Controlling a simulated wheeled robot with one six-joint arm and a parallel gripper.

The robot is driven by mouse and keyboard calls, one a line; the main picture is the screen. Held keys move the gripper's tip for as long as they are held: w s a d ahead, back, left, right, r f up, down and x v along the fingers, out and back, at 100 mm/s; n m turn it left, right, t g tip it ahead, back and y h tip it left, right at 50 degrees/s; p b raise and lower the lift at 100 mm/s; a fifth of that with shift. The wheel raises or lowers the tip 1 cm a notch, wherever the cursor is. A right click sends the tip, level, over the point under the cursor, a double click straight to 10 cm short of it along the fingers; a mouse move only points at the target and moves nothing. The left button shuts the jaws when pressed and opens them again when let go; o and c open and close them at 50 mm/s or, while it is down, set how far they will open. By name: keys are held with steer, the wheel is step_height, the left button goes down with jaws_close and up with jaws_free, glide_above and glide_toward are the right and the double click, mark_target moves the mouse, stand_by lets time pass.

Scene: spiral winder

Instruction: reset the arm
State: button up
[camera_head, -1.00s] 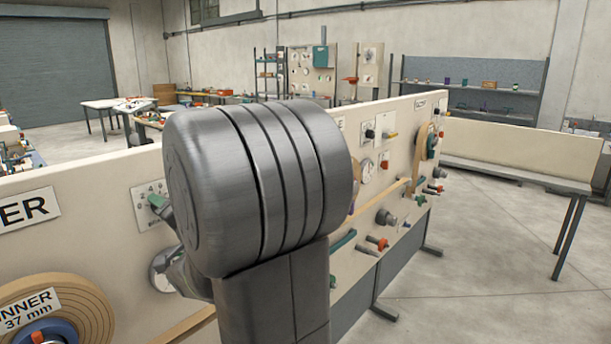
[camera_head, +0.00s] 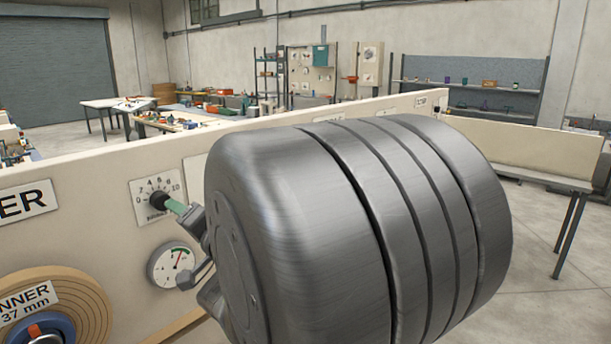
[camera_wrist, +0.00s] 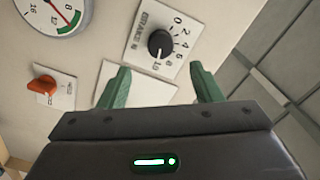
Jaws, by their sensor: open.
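My gripper (camera_wrist: 161,88) shows in the wrist view with its two green fingers apart and nothing between them. Beyond the fingertips is a black knob (camera_wrist: 161,44) on a white numbered plate on the panel. The fingers look apart from the knob, though the exact gap is hard to tell. In the head view one green fingertip of my gripper (camera_head: 178,207) overlaps the edge of the dial plate (camera_head: 147,187).
The cream panel (camera_head: 85,245) holds a round gauge (camera_head: 172,262) and a tan roll (camera_head: 85,300) at lower left. An orange knob (camera_wrist: 42,86) shows in the wrist view. A bench (camera_head: 545,178) stands at right beyond open floor.

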steer(key=v, duration=0.4)
steer(key=w+a+n+b, duration=0.3)
steer(key=w+a+n, duration=0.4)
steer(key=n, duration=0.5)
steer(key=shift+a, duration=0.4)
stand_by(0.8)
steer(key=shift+d+f, duration=0.1)
steer(key=shift+f, duration=0.05)
